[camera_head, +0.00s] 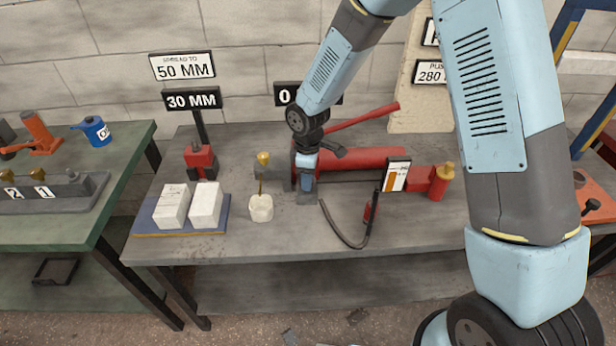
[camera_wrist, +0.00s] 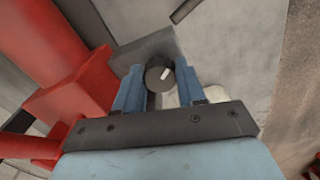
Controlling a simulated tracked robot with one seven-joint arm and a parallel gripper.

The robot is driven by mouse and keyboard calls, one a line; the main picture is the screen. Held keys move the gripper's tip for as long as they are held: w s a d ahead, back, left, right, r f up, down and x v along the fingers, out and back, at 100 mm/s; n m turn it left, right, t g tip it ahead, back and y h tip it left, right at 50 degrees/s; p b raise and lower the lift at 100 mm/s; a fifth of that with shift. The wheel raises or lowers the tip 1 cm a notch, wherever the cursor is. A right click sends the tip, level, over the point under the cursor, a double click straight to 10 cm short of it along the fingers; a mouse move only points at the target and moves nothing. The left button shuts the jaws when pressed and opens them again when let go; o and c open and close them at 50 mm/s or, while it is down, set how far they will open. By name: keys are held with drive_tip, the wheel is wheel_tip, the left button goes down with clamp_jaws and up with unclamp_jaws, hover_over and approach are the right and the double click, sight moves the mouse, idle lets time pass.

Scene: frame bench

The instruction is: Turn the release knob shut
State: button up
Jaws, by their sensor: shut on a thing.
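The release knob (camera_wrist: 160,76) is a small round dark knob with a white pointer mark. In the wrist view it sits between the two blue fingers of my gripper (camera_wrist: 158,85), in front of a grey block (camera_wrist: 150,47). The gripper is shut on the knob, with a finger on either side of it. In the head view my gripper (camera_head: 306,190) points down at the left end of the red hand pump (camera_head: 362,158). There my arm and gripper hide the knob.
The pump's red lever (camera_head: 365,116) slants up right behind my gripper. A brass-topped fitting (camera_head: 263,160) and a white cup (camera_head: 261,208) stand close on the left. Two white blocks (camera_head: 206,204) sit on a blue tray. A black hose (camera_head: 345,238) loops at the front right.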

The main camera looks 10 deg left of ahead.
drive_tip(key=m, duration=0.4)
drive_tip(key=shift+a+m, duration=0.1)
drive_tip(key=shift+m, duration=1.8)
drive_tip(key=o, duration=1.1)
drive_tip(key=shift+c, duration=0.2)
drive_tip(key=shift+r, duration=0.1)
wheel_tip(320, 180, up, 14)
drive_tip(key=shift+f, duration=0.25)
